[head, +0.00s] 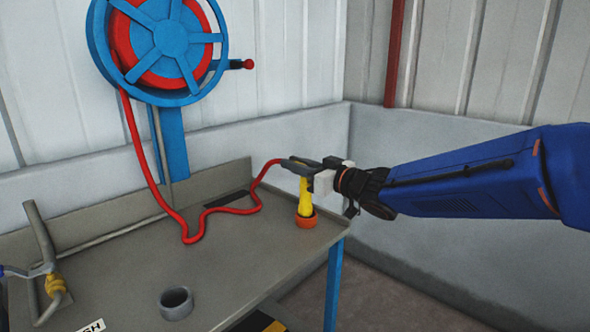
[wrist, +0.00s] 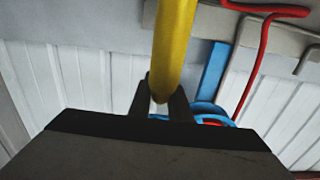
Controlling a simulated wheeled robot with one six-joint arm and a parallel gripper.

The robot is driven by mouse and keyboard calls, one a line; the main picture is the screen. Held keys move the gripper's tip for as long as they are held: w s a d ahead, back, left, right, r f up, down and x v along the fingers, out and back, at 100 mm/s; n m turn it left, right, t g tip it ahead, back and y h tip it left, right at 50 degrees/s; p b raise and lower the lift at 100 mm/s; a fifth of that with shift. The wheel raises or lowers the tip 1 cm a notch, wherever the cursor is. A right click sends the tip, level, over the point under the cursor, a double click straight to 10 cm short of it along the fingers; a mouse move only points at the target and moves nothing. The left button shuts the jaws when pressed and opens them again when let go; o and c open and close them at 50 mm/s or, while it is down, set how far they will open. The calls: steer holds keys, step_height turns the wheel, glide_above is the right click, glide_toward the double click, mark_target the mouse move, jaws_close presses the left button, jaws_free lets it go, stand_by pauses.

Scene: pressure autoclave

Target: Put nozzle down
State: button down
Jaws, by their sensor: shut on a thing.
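The nozzle (head: 305,199) is yellow with an orange end and points down over the right end of the grey metal table (head: 240,245). My gripper (head: 303,168) is shut on its upper part, where the red hose (head: 190,228) joins. I cannot tell whether the orange end touches the tabletop. In the wrist view the yellow nozzle (wrist: 174,45) sits between my two dark fingers (wrist: 161,95); its orange end is out of that view.
The red hose runs across the table from a blue and red reel (head: 168,40) at the wall. A grey ring (head: 176,303) stands near the table's front. A bent pipe with a yellow fitting (head: 55,285) is at the left. The middle of the tabletop is mostly clear.

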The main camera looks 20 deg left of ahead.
steer(key=shift+f, duration=0.65)
steer(key=c, duration=1.6)
jaws_free()
steer(key=shift+c, duration=0.2)
steer(key=v, duration=1.2)
